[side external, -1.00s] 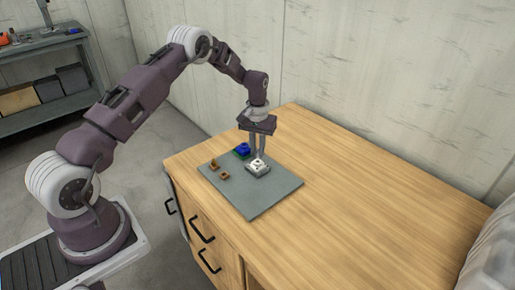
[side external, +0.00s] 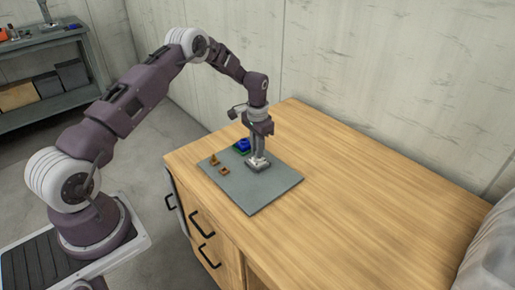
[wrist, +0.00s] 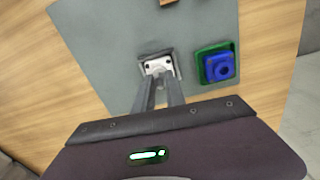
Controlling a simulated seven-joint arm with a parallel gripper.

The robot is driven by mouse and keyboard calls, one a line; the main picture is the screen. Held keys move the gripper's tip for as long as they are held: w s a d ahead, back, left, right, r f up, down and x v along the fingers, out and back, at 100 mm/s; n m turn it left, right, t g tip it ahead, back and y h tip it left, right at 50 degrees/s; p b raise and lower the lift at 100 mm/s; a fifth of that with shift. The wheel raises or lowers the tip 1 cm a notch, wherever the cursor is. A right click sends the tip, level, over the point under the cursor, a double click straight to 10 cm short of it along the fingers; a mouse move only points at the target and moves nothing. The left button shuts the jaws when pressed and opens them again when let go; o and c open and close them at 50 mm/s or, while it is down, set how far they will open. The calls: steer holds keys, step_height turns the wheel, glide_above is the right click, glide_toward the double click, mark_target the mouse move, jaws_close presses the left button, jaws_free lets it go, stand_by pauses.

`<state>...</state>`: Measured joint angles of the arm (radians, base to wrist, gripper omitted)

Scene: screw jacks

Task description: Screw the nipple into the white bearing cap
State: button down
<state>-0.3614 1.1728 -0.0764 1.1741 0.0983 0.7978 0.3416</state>
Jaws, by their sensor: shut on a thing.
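The white bearing cap (side external: 257,168) sits on the grey mat (side external: 265,195), and in the wrist view it shows as a white block (wrist: 157,66) on a dark base with dark holes. My gripper (side external: 258,160) points down at the cap, with its fingertips right over it. In the wrist view the fingers (wrist: 158,78) come close together at the cap's near edge. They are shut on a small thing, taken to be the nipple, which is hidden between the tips. I cannot tell how deep it sits in the cap.
A blue part on a green base (side external: 242,147) stands close behind the cap; it also shows in the wrist view (wrist: 219,66). Two small orange-brown parts (side external: 213,161) (side external: 224,171) lie on the mat's left. The mat's front and the wooden top's right are clear.

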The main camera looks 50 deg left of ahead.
steer(key=m, duration=1.1)
steer(key=shift+m, duration=0.4)
steer(key=m, duration=0.5)
steer(key=shift+f, duration=0.1)
steer(key=c, duration=1.5)
jaws_free()
